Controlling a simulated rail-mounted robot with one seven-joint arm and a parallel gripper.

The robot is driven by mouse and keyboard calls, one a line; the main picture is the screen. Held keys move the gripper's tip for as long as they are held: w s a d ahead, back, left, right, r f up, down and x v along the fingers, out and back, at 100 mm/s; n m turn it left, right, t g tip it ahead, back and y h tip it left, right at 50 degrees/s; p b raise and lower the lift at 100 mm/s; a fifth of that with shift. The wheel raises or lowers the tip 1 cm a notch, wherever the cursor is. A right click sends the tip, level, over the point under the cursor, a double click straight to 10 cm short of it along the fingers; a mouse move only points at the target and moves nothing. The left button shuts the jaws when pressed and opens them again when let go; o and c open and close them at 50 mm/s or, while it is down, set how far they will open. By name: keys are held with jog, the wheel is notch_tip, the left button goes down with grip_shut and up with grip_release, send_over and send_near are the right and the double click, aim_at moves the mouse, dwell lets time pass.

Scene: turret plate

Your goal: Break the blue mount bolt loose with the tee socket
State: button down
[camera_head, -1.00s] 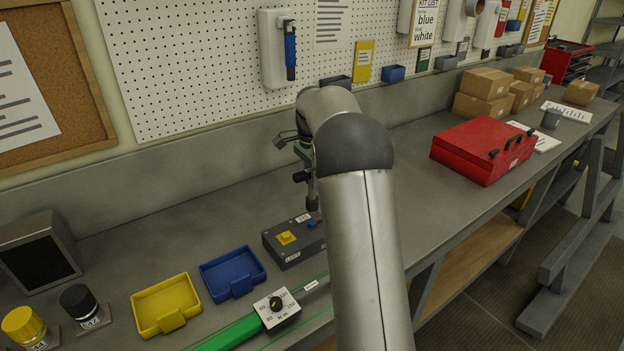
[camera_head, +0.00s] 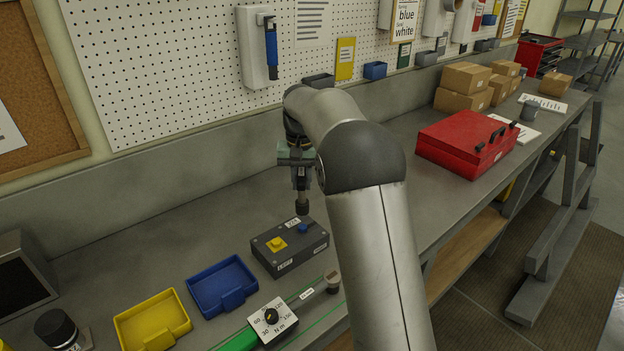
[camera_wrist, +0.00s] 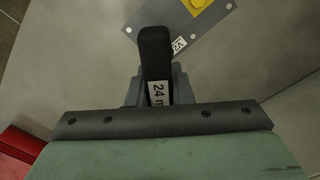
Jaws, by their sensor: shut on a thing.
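My gripper (camera_head: 299,170) is shut on the tee socket (camera_head: 302,207), which hangs upright with its dark socket end low over the grey block. The blue mount bolt (camera_head: 302,229) is on the block's top, just under the socket end. A small gap seems to show between them. In the wrist view the tee socket (camera_wrist: 155,55) is a black bar with a "24 m..." label between my jaws, and the blue bolt is hidden there. The block (camera_head: 290,257) also carries a yellow bolt (camera_head: 277,244), which shows at the wrist view's top edge (camera_wrist: 197,4).
A blue tray (camera_head: 243,305) and a yellow tray (camera_head: 133,337) lie left of the block. A red toolbox (camera_head: 450,150) stands to the right. The bench behind the block is clear.

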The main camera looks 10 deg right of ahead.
aim_at(302, 201)
jog(key=shift+f+b, duration=1.6)
jog(key=shift+f, duration=0.95)
jog(key=shift+f, duration=0.65)
dwell(0.6)
jog(key=shift+n, duration=0.7)
dwell(0.4)
jog(key=shift+p, duration=0.55)
jog(key=shift+r+p, duration=1.05)
jog(key=shift+r, duration=0.45)
